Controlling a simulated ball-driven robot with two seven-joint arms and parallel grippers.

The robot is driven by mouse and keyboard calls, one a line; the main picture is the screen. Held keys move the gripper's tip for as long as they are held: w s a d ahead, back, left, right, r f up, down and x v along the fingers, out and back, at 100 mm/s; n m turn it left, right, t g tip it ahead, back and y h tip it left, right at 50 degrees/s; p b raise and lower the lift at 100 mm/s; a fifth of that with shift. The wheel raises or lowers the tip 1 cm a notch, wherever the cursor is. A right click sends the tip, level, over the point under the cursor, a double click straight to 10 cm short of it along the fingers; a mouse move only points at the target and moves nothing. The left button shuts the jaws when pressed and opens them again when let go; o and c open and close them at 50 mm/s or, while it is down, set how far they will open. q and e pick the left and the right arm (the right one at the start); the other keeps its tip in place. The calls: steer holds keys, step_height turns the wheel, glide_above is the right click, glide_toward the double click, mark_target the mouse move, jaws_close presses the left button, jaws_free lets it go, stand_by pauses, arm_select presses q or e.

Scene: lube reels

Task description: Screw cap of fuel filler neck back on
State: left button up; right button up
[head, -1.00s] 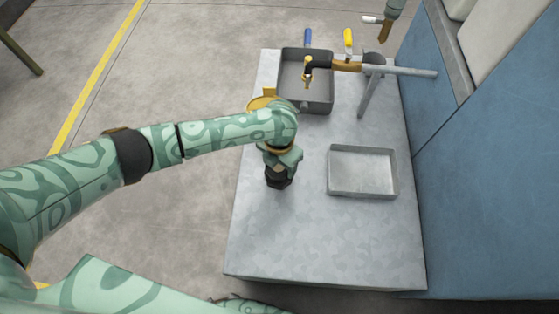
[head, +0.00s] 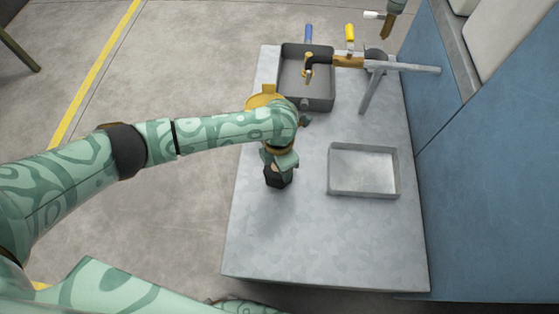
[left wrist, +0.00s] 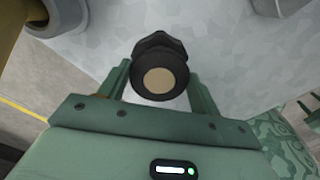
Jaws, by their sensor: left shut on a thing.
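My left gripper (head: 279,168) reaches over the metal table from the left, pointing down the table toward its near side. It is shut on a black faceted cap-like piece (head: 277,180), held at its fingertips. In the left wrist view, this piece (left wrist: 160,55) sits between the two fingers, with a round beige face toward the camera. Whether it touches the table is hard to tell. A gold round part (head: 262,98) shows behind my left wrist, largely hidden; I cannot tell whether it belongs to the filler neck.
The metal table (head: 325,240) has clear room at its near side. An empty shallow tray (head: 363,193) lies on the right. A deeper grey pan (head: 318,103) stands behind under a brass tap (head: 308,68). A blue wall (head: 490,190) bounds the right.

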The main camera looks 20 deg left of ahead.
arm_select(q)
steer(key=shift+m, duration=0.4)
arm_select(e)
steer(key=shift+f, duration=0.1)
arm_select(q)
steer(key=m+b, duration=0.1)
steer(key=m, duration=0.1)
steer(key=shift+f+m, duration=0.15)
steer(key=shift+m, duration=0.95)
steer(key=shift+s+r+m, duration=0.1)
steer(key=shift+r+m, duration=0.1)
steer(key=shift+m, duration=0.2)
arm_select(e)
steer(key=shift+s+f, duration=0.45)
steer(key=shift+f, duration=0.15)
